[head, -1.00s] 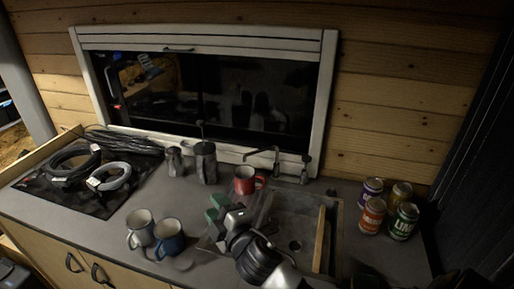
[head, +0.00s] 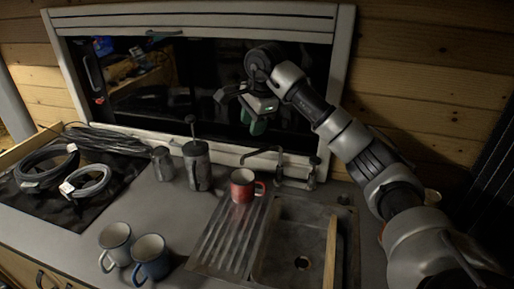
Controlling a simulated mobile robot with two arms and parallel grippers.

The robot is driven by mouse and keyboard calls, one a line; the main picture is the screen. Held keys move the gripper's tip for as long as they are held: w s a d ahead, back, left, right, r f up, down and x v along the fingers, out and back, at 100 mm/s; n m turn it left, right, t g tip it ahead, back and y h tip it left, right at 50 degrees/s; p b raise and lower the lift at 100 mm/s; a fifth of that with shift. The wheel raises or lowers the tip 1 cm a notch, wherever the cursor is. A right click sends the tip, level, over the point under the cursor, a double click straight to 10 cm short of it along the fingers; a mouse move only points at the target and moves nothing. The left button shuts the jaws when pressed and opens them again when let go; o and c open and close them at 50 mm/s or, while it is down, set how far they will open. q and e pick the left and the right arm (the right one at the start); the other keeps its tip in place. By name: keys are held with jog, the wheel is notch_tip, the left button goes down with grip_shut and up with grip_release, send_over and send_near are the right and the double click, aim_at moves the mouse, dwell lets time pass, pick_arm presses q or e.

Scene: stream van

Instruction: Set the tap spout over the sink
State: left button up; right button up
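The tap (head: 281,166) stands on the counter behind the sink, under the window. Its dark spout (head: 262,152) points left along the back edge, its tip behind the red mug and not above the basin. The sink basin (head: 290,243) is empty, with a round drain hole. My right gripper (head: 252,124) is raised in front of the window, above the tap and apart from it. Its green finger pads point down; whether they are apart is unclear. It appears to hold nothing. My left gripper is out of view.
A red mug (head: 242,186) stands at the back of the ribbed drainer (head: 226,238). A wooden strip (head: 330,252) lies along the basin's right side.

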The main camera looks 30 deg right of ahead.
aim_at(257, 152)
jog(key=shift+g+h, duration=0.3)
jog(key=shift+h, duration=0.2)
jog(key=f, duration=0.3)
jog(key=w+d+f+p, duration=0.1)
jog(key=f, duration=0.2)
jog(key=d+f+p, duration=0.1)
jog(key=f, duration=0.2)
jog(key=shift+w+f, duration=0.15)
jog(key=shift+f, duration=0.1)
grip_shut()
